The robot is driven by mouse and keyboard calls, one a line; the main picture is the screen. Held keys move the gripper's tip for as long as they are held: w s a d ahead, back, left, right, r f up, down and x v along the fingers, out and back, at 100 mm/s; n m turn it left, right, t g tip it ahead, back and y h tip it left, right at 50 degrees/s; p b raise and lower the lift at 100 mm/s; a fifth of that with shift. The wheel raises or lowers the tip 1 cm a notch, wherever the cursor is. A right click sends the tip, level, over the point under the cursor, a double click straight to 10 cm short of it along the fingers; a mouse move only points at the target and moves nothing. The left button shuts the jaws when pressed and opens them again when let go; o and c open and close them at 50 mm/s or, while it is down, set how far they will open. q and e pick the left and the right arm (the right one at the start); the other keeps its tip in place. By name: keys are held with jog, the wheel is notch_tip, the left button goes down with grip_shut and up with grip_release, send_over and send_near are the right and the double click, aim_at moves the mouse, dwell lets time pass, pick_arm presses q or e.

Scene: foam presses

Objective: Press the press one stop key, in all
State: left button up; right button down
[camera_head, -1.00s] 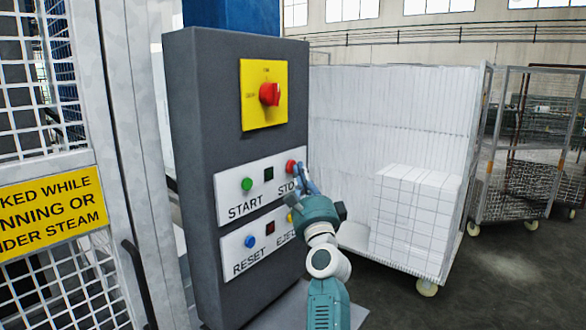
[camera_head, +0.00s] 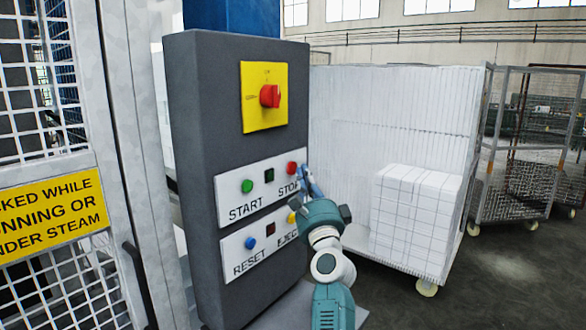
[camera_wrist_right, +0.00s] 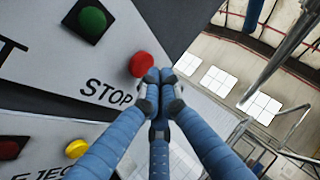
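The red stop key (camera_head: 292,168) sits at the right end of the upper white panel, above the word STOP, on the dark grey control box (camera_head: 200,120). My right gripper (camera_head: 304,172) is just right of the stop key, its blue fingers pointing up beside it. In the right wrist view the fingers are drawn together, with nothing seen between them, and their tips are close beside the red stop key (camera_wrist_right: 142,64). I cannot tell whether they touch it. My left gripper is not in view.
The green start key (camera_head: 247,186), blue reset key (camera_head: 250,242) and yellow eject key (camera_head: 292,218) are on the same box. A red rotary switch (camera_head: 269,96) is above. A wire cage fence (camera_head: 40,130) stands left; a cart with white foam blocks (camera_head: 415,220) stands right.

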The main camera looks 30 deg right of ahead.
jog(key=shift+s+d, duration=0.1)
jog(key=shift+s, duration=0.05)
jog(key=s, duration=0.1)
jog(key=s+d, duration=0.1)
jog(key=s, duration=0.1)
jog(key=s+d+p, duration=0.1)
jog(key=shift+s, duration=0.25)
jog(key=shift+a, duration=0.1)
dwell(0.8)
